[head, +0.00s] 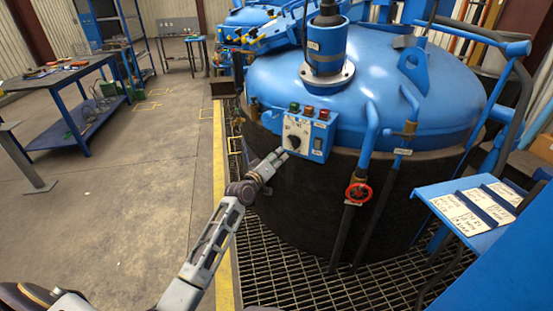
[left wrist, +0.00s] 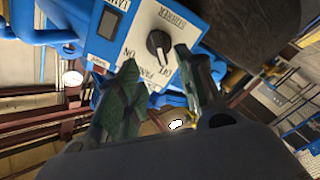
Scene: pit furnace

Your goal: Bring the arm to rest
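My left arm reaches in from the left in the head view, with the left gripper (head: 277,160) just in front of the lower left of a blue control box (head: 318,144) on the furnace. The box has a white label plate, a black rotary knob (head: 294,141) and several coloured buttons on top. In the left wrist view the left gripper (left wrist: 158,95) has its two fingers spread apart, with nothing between them. The black knob (left wrist: 158,46) lies beyond the fingertips, near the right finger. I cannot tell for sure whether a finger touches it. My right gripper is not in view.
The round blue furnace lid (head: 400,85) fills the right. A red valve wheel (head: 358,193) and pipes stand right of the box. A blue shelf with label cards (head: 460,215) is at the lower right. A workbench (head: 60,75) stands far left. The concrete floor between is clear.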

